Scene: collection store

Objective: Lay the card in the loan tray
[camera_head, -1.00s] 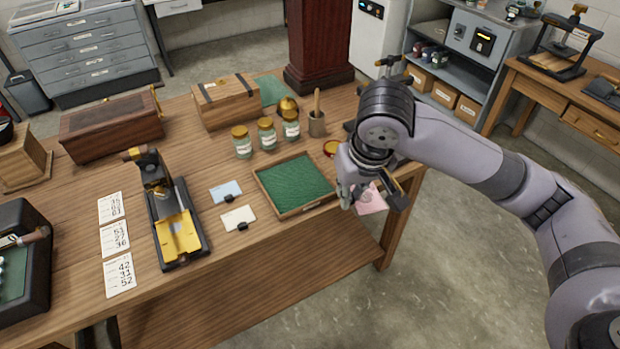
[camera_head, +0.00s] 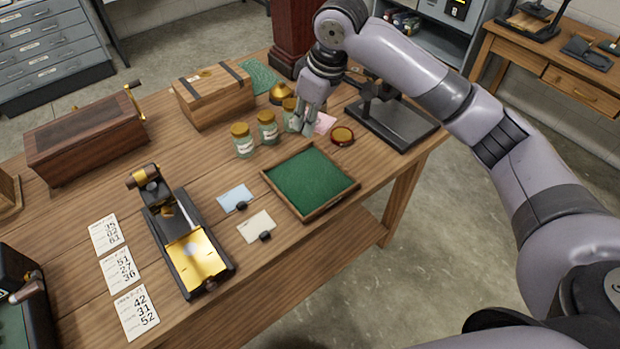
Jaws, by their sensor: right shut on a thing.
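The tray (camera_head: 264,179), a shallow wooden frame with a green lining, lies on the table and is empty. My right gripper (camera_head: 306,130) is beyond the tray's far edge, next to the glass jars, pointing down. It is shut on a pink card (camera_head: 326,121), which shows partly behind its fingers. A blue card (camera_head: 235,196) and a cream card (camera_head: 256,224), each with a dark clip, lie left of the tray. My left gripper is out of view.
Glass jars (camera_head: 267,132) with gold lids stand close to the right gripper, one partly hidden by it. A small red-rimmed round dish (camera_head: 342,136) and a black stand (camera_head: 395,125) are to its right. A brass-and-black device (camera_head: 190,250) stands left of the cards.

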